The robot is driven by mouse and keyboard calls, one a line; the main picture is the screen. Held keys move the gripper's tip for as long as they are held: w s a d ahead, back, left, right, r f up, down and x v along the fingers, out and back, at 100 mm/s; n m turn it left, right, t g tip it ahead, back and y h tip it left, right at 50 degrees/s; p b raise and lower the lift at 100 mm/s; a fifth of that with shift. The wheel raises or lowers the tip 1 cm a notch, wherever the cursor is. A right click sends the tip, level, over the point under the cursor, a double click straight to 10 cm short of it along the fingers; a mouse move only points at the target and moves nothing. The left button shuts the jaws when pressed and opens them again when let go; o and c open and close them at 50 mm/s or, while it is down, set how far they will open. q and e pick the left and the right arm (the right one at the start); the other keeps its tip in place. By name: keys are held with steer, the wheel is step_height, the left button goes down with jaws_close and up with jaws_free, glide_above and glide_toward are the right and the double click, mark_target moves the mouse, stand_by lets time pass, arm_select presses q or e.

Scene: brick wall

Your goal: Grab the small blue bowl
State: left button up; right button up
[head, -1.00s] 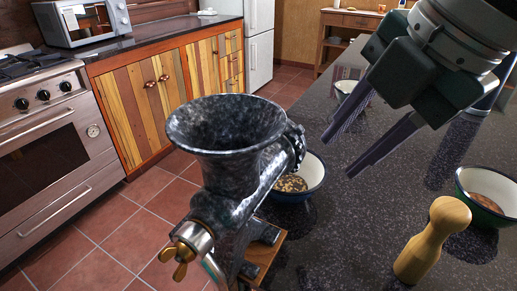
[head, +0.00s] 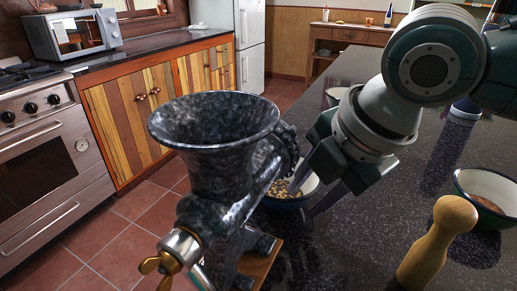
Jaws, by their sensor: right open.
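The small blue bowl (head: 302,192) is white inside with a dark blue outside. It stands on the dark counter behind the meat grinder and holds brown and pale bits. The grinder hides its left part. My right gripper (head: 302,202) is at the bowl's right side with its fingers apart. One finger reaches over the inside of the bowl and the other is outside the rim at the right. I cannot tell whether either finger touches the bowl. My left gripper is not in view.
The black speckled meat grinder (head: 215,150) stands close on the left, on a wooden block. A wooden pestle-like piece (head: 437,243) and a green-rimmed bowl (head: 490,187) are at the right.

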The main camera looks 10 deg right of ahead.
steer(key=shift+c, duration=0.3)
jaws_close()
stand_by(1.1)
